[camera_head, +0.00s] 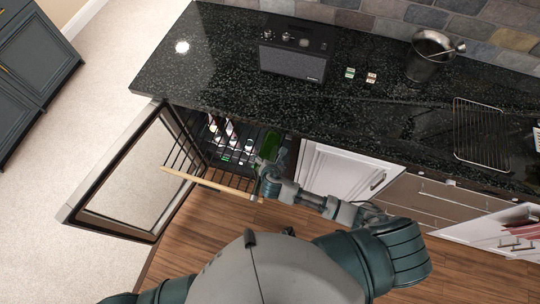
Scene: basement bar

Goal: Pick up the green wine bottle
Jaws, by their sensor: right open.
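The green wine bottle (269,146) is inside the open wine fridge under the counter, at its right side. It is partly hidden by the gripper. My right gripper (270,164) is open and reaches in at the fridge's front, right at the near end of the bottle. I cannot tell whether its fingers touch the bottle. My left gripper is out of the frame.
The fridge's glass door (134,170) stands open to the left. A wooden-fronted rack (211,184) sticks out below the bottle. Other bottles (228,130) lie left of the green one. Above is the black counter (215,60) with a radio (295,50) and a metal bucket (430,57).

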